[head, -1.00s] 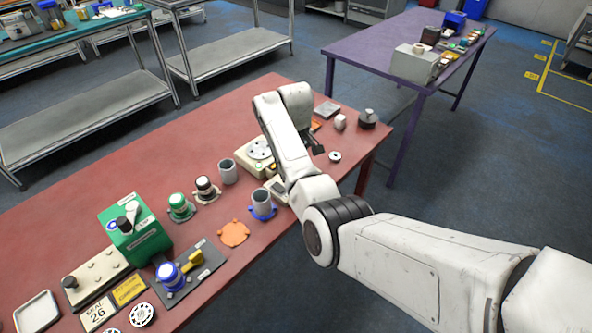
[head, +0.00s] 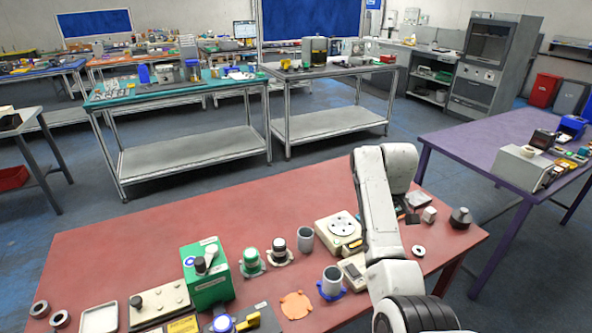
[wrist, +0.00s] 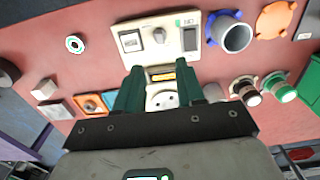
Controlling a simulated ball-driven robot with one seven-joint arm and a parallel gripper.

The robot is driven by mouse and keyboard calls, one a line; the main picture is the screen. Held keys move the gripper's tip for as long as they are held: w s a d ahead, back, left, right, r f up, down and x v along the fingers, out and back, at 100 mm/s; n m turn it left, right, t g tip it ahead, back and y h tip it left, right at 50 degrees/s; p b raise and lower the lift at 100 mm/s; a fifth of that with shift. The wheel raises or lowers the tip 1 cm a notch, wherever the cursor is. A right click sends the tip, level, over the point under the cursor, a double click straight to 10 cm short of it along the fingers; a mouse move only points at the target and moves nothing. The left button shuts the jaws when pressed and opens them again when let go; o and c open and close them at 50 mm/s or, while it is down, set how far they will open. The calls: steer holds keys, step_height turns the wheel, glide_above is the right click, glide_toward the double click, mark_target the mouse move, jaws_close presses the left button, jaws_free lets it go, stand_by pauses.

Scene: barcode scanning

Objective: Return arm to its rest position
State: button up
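My white arm (head: 378,205) reaches out over the red table (head: 130,235) in the head view, bent at the elbow. My gripper is mostly hidden behind the arm there; only a dark part (head: 410,217) shows. In the wrist view my gripper (wrist: 160,70) has its two green fingers apart, with nothing held between them. Below the fingers are a cream device with a round white disc (wrist: 160,100) and a beige panel with a knob (wrist: 158,36). I cannot tell the exact height of the fingers above them.
Near the arm stand a grey cup in a blue holder (head: 332,282), a grey cup (head: 305,240), a white block (head: 429,214) and a dark weight (head: 460,217). A green box (head: 207,272) is further left. A purple table (head: 480,137) stands to the right. The table's back left is clear.

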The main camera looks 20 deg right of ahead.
steer(key=shift+m+h, duration=0.3)
steer(key=s+a+f, duration=0.1)
steer(key=s+f, duration=0.1)
steer(key=s+a+f, duration=0.1)
steer(key=s+f, duration=0.2)
steer(key=s+a+f, duration=0.1)
steer(key=s+f, duration=0.1)
steer(key=f, duration=0.1)
steer(key=shift+s+a+f, duration=0.15)
steer(key=shift+a+f, duration=0.05)
steer(key=shift+a, duration=0.05)
steer(key=s+a+f, duration=0.1)
steer(key=s+a, duration=0.3)
steer(key=s, duration=0.5)
steer(key=s+a+f, duration=0.2)
steer(key=s+a, duration=0.3)
steer(key=s, duration=0.4)
steer(key=s+a+f+t, duration=0.1)
steer(key=s+a, duration=0.3)
steer(key=s, duration=0.6)
steer(key=shift+a+f+m, duration=0.3)
steer(key=shift+a+f, duration=0.05)
steer(key=shift+f, duration=0.2)
